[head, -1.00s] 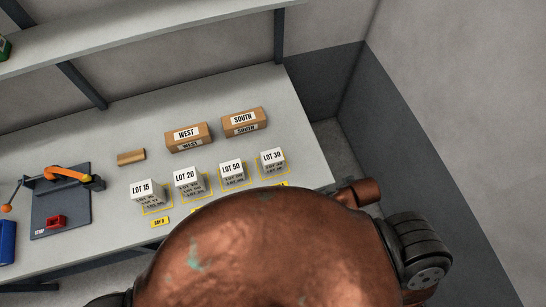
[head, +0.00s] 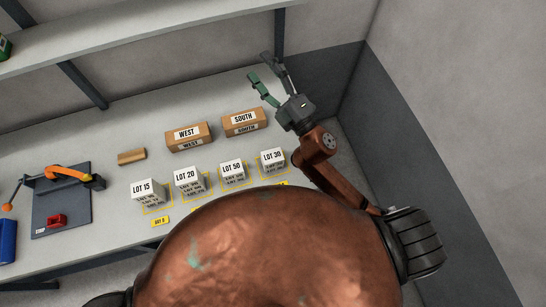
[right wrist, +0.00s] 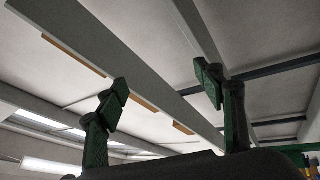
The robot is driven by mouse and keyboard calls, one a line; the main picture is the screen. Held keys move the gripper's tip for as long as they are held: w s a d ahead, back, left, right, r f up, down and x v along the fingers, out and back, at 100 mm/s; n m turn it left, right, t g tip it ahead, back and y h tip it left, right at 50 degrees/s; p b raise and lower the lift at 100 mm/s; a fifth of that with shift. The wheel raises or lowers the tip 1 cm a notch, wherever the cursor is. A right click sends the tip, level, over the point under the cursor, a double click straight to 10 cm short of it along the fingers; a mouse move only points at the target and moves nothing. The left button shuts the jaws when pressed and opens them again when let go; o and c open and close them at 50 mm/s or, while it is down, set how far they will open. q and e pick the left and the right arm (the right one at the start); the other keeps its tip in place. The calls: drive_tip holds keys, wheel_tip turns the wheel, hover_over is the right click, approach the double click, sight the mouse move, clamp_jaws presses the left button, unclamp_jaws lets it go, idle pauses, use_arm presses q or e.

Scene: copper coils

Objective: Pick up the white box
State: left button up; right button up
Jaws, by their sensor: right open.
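Several white boxes stand in a row on the grey table, each in a yellow outline: LOT 15 (head: 147,193), LOT 20 (head: 189,182), LOT 50 (head: 233,172) and LOT 30 (head: 272,160). Which one is meant cannot be told from the picture. My right gripper (head: 268,72) is open and empty, raised at the table's far right, beyond LOT 30 and the SOUTH box. Its spread fingers (right wrist: 165,85) also show in the right wrist view, facing the ceiling, with nothing between them. My left gripper is not in view.
Brown boxes marked WEST (head: 188,138) and SOUTH (head: 244,122) sit behind the white ones, with a small tan block (head: 131,156) to their left. A dark board with an orange-handled tool (head: 68,174) lies at left. A shelf (head: 130,28) runs above.

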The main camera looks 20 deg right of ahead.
drive_tip(key=s+a+r+n+g+y, duration=0.1)
drive_tip(key=s+a+n+g+y, duration=0.35)
drive_tip(key=a+n, duration=0.35)
drive_tip(key=s+a+r+n+g+y, duration=0.2)
drive_tip(key=s+a+n+g+y, duration=0.2)
drive_tip(key=a+n+g+y, duration=0.3)
drive_tip(key=s+a+f+n+g, duration=0.4)
drive_tip(key=a+n+g, duration=0.1)
drive_tip(key=n, duration=0.2)
drive_tip(key=n+g+h, duration=0.4)
drive_tip(key=n+h, duration=0.8)
drive_tip(key=h, duration=0.9)
hover_over(272, 156)
wheel_tip(272, 156, down, 29)
drive_tip(key=shift+r, duration=0.1)
wheel_tip(272, 156, down, 6)
drive_tip(key=shift+a+f+p, duration=0.1)
drive_tip(key=shift+p, duration=0.8)
drive_tip(key=shift+f, duration=0.55)
